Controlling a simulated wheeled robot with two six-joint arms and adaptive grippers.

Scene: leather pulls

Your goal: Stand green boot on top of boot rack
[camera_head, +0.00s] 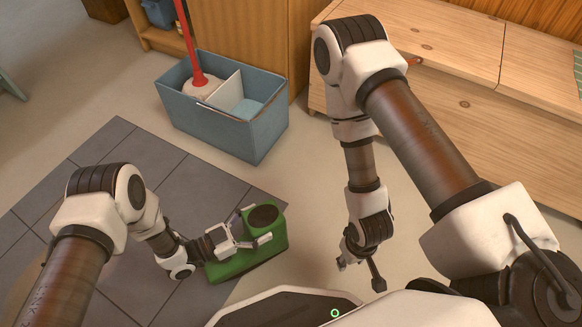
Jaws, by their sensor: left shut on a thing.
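The green boot (246,264) is at the lower middle, over the edge of the grey tiled area, with its dark round opening facing up. My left gripper (252,227) is shut on the boot near its top, with a finger along the near side. Whether the sole touches the floor cannot be told. My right gripper (360,274) is open and empty, pointing down to the right of the boot and apart from it. I cannot pick out a boot rack in this view.
A blue-grey bucket (262,133) with a divider and a red-handled mop (199,82) stands beyond the boot. A wooden bench or chest (455,126) fills the upper right. Grey tiles (110,180) lie at left. Bare floor is free between bucket and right arm.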

